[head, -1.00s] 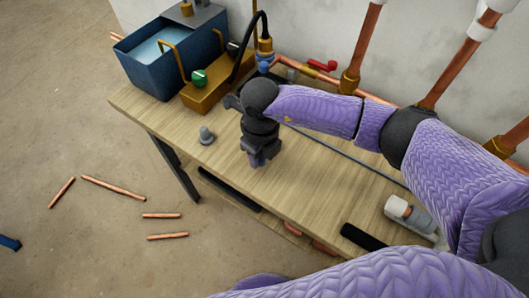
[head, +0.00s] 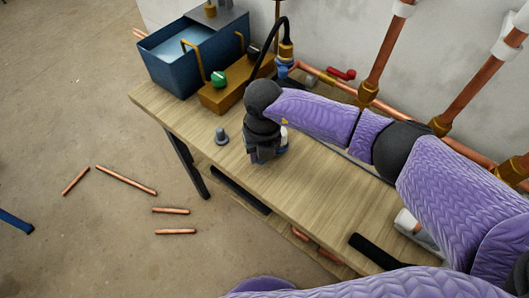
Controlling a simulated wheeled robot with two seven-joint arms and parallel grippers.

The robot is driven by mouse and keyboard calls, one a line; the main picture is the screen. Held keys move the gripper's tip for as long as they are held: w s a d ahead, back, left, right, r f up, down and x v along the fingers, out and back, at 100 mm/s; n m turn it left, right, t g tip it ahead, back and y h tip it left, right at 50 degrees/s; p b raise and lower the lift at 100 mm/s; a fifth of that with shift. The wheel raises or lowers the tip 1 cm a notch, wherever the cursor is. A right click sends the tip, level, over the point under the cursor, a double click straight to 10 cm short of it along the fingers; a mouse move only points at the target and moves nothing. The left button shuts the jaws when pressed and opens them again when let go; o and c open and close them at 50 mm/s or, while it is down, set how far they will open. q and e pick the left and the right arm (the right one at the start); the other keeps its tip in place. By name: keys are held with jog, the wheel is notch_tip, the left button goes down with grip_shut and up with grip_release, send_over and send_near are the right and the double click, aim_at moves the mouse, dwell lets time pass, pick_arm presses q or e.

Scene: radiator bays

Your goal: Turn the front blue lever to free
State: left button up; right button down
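A blue lever (head: 283,70) shows near the wall pipe, just below the fitting at the end of the black hose; it is small and partly hidden, so its setting is unclear. A red lever (head: 342,73) sits on the pipe to its right. My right gripper (head: 265,156) hangs over the bench, pointing down, in front of these levers and apart from them. Its fingers are hard to make out. A small white and blue thing (head: 284,138) shows at its right side; I cannot tell whether it is held. My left gripper is not in view.
A wooden bench (head: 300,195) carries a blue tank (head: 176,70), a brass-coloured block with a green knob (head: 219,79), and a grey bolt-like piece (head: 221,137). Copper pipes (head: 386,45) rise along the wall. Several copper rods (head: 126,181) lie on the floor.

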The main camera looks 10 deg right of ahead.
jog(key=shift+w+a+r+m, duration=0.1)
jog(key=shift+w+a+m, duration=0.25)
jog(key=shift+m, duration=0.35)
jog(key=shift+w+a+m, duration=0.1)
jog(key=shift+w+m, duration=0.3)
jog(key=shift+m, duration=0.3)
jog(key=shift+w+a+m, duration=0.15)
jog(key=shift+w+m, duration=0.35)
jog(key=shift+m, duration=0.5)
jog(key=shift+w+m, duration=0.15)
jog(key=shift+m, duration=0.15)
jog(key=shift+c, duration=2)
grip_release()
notch_tip(320, 180, up, 10)
jog(key=p, duration=0.3)
jog(key=shift+p, duration=0.3)
